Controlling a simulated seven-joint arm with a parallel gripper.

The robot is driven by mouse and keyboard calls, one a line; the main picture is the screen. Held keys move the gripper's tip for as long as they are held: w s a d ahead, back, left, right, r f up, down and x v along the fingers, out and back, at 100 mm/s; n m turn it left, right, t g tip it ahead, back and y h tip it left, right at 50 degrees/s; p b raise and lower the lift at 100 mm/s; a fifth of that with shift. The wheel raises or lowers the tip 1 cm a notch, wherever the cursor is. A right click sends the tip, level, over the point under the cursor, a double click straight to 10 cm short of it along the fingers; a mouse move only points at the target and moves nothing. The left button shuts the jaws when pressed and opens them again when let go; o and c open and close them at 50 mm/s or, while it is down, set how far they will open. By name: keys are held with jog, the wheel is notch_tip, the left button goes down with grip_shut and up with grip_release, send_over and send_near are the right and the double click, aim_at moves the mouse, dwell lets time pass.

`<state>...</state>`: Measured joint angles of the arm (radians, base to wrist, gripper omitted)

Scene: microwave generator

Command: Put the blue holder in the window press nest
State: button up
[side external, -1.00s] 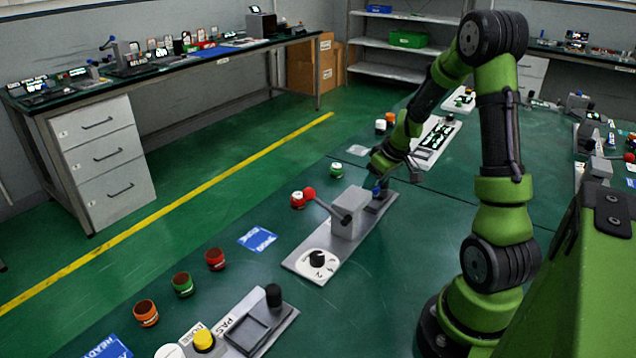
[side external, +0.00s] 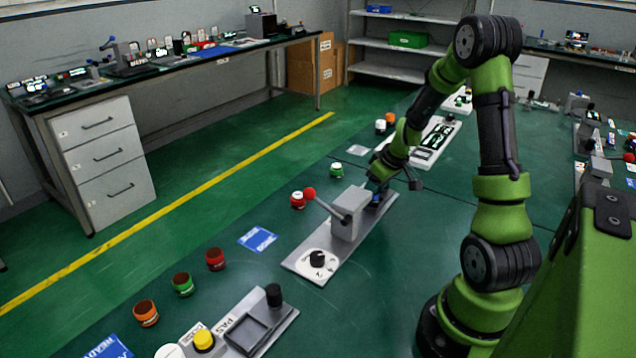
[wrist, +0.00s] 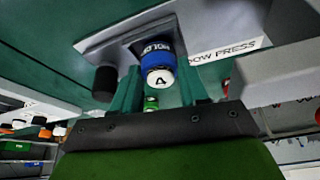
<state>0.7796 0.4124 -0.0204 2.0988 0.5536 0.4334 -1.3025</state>
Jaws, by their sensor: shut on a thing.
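The blue holder (wrist: 158,62), a blue ring with a white marked face, sits between my gripper's fingers (wrist: 160,80) in the wrist view. My gripper is shut on it. In the side view my gripper (side external: 376,190) is low behind the grey block of the window press (side external: 348,213), and only a speck of blue shows there. The press plate (wrist: 105,45) with its "DOW PRESS" label is close beyond the holder in the wrist view. The holder and fingers largely hide the nest, so I cannot tell whether the holder is seated.
The press has a lever with a red ball (side external: 309,192) and a dial (side external: 317,259). A red cup (side external: 298,200) and a green cup (side external: 337,170) stand left of it. A black knob (wrist: 105,82) shows beside the fingers.

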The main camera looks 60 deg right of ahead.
jog(key=shift+f, duration=0.35)
jog(key=o, duration=1.2)
jog(key=v, duration=1.6)
jog(key=s+a+r+t+y, duration=0.1)
jog(key=a+r, duration=0.1)
jog(key=a, duration=0.7)
jog(key=a+r+m+y, duration=0.1)
jog(key=a+r, duration=0.1)
jog(key=a, duration=0.8)
jog(key=s+a+r+t, duration=0.1)
jog(key=a+r, duration=0.1)
jog(key=a, duration=0.8)
jog(key=shift+s+r+m+t+y, duration=0.25)
jog(key=shift+s+m+t+y, duration=0.05)
jog(key=shift+m+y, duration=0.1)
